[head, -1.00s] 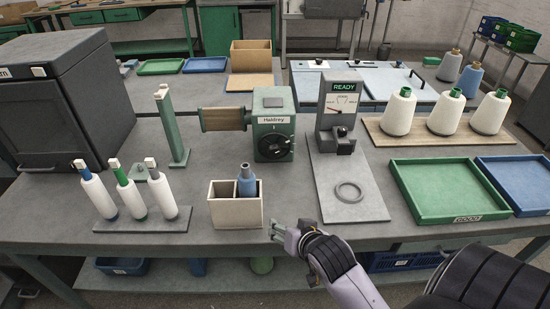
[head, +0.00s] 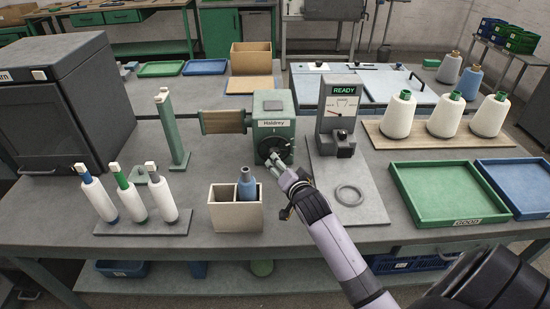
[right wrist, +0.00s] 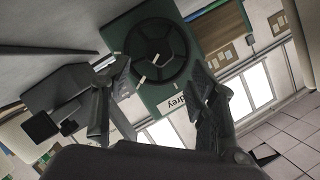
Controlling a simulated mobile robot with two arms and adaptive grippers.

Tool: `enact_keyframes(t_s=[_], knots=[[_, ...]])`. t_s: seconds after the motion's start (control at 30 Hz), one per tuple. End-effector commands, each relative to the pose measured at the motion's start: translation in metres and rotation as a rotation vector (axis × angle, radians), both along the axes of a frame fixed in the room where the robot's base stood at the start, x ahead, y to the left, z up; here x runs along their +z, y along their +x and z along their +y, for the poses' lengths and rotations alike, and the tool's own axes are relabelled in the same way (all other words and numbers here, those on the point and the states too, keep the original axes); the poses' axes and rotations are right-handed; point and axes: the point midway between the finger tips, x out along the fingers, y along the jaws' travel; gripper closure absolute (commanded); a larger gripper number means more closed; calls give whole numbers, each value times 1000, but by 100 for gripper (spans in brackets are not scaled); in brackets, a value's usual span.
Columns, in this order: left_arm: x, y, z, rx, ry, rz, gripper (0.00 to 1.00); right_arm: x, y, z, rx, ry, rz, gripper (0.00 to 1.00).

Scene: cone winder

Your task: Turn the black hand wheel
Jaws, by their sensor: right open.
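The black hand wheel (head: 276,145) is on the front of the green winder housing (head: 273,124), which has a Haldrey label. My right gripper (head: 275,162) is just in front of the wheel's lower part and hides some of it. In the right wrist view the wheel (right wrist: 155,42) shows nearly whole, with spokes and small pale marks. The open fingers of my right gripper (right wrist: 160,72) stand apart on either side below it, with nothing between them. I cannot tell whether a fingertip touches the wheel. My left gripper is not in view.
A divided box (head: 235,216) with a blue cone stands left of my right arm. The READY gauge stand (head: 337,115) is close on the right, with a ring (head: 349,195) on its base plate. A green tray (head: 447,194) lies further right.

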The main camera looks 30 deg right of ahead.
Motion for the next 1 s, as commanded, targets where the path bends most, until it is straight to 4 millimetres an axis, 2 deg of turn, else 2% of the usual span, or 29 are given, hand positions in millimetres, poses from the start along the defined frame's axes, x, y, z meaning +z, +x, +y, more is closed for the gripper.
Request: enact_keyframes(t_s=[0.2,0.4,0.6,0.87,1.0], knots=[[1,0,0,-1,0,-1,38,-11,38,-11,0,-2,1,47],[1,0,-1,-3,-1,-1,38,-19,61,-17,1,-1,2,47],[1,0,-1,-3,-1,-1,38,-22,70,-20,1,0,1,47],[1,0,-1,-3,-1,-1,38,-22,71,-20,0,-1,2,47],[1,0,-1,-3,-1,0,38,-22,71,-20,0,-1,2,54]])
